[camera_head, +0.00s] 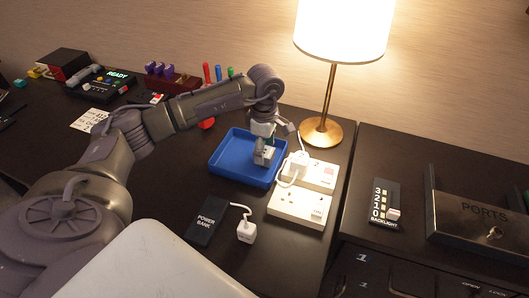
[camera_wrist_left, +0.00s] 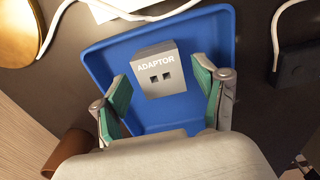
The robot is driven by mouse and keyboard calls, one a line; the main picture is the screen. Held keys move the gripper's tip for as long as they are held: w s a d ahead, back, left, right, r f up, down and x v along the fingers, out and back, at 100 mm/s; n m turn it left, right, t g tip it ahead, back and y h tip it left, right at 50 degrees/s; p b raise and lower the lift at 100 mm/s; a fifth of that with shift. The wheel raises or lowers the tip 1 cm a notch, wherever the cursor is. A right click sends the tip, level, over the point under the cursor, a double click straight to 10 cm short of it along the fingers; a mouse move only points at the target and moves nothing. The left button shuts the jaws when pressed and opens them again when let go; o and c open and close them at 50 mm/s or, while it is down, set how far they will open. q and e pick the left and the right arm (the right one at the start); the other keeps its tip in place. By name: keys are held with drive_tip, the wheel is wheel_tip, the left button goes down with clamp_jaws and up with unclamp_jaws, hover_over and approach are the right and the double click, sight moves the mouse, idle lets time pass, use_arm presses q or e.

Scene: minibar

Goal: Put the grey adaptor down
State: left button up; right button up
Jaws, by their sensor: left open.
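The grey adaptor (camera_wrist_left: 158,72) is a small block with "ADAPTOR" on its face and two dark slots. It is in the blue tray (camera_wrist_left: 205,28), between the two green-padded fingers of my left gripper (camera_wrist_left: 163,98), with a gap on each side. In the head view the adaptor (camera_head: 265,156) shows in the right part of the blue tray (camera_head: 228,166), just below my left gripper (camera_head: 265,142). The left gripper is open. Its fingers are small and partly hidden in the head view. My right gripper is not in view.
White socket boxes (camera_head: 300,205) with a plugged white charger (camera_head: 299,162) stand right of the tray. A lamp (camera_head: 322,132) stands behind them. A black power bank (camera_head: 206,222) with a cabled white plug (camera_head: 246,232) lies in front. A ports box (camera_head: 480,222) is at right.

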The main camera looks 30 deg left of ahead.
sight(265, 151)
use_arm(q)
wheel_tip(265, 151, up, 10)
drive_tip(key=shift+r+b, duration=0.2)
drive_tip(key=shift+b, duration=0.1)
idle(0.4)
